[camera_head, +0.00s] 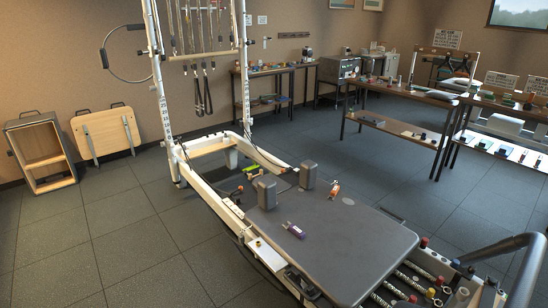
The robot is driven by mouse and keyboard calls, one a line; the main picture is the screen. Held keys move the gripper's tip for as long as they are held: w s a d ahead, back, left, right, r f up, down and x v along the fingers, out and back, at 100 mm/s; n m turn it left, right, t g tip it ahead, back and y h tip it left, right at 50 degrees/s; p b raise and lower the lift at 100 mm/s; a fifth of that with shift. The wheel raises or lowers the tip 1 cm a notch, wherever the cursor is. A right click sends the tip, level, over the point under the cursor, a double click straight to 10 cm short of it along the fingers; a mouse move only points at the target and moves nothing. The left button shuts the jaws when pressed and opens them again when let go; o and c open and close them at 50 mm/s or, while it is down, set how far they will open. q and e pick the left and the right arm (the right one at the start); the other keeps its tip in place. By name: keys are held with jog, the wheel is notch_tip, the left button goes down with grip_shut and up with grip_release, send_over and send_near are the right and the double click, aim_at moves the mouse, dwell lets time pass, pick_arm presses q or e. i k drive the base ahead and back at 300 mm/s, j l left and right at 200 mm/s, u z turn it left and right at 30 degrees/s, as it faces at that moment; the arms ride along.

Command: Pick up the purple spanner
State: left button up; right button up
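A small purple object with a grey end (293,230), which looks like the purple spanner, lies flat on the dark padded carriage (345,240) of the reformer, left of the middle of the pad. It is small in view, so its exact shape is hard to tell. Nothing covers it. Neither of my grippers is in view.
Two grey shoulder blocks (308,174) stand on the carriage behind the purple object. An orange item (334,188) lies near the right block. The white frame (213,198) and a curved bar (512,245) edge the carriage. Tables with tools stand behind; floor at left is clear.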

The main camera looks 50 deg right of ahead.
aim_at(296, 231)
jog(key=i+l+z, duration=0.1)
jog(key=i+z, duration=0.25)
jog(key=i, duration=0.2)
jog(key=i+z, duration=0.3)
jog(key=i, duration=0.25)
jog(key=i+j+z, duration=0.35)
jog(key=i, duration=0.15)
jog(key=i+l+u, duration=0.1)
jog(key=u, duration=0.25)
jog(key=i+l+u, duration=0.15)
jog(key=i+u, duration=0.2)
jog(key=i+l+u, duration=0.15)
jog(key=u, duration=6.05)
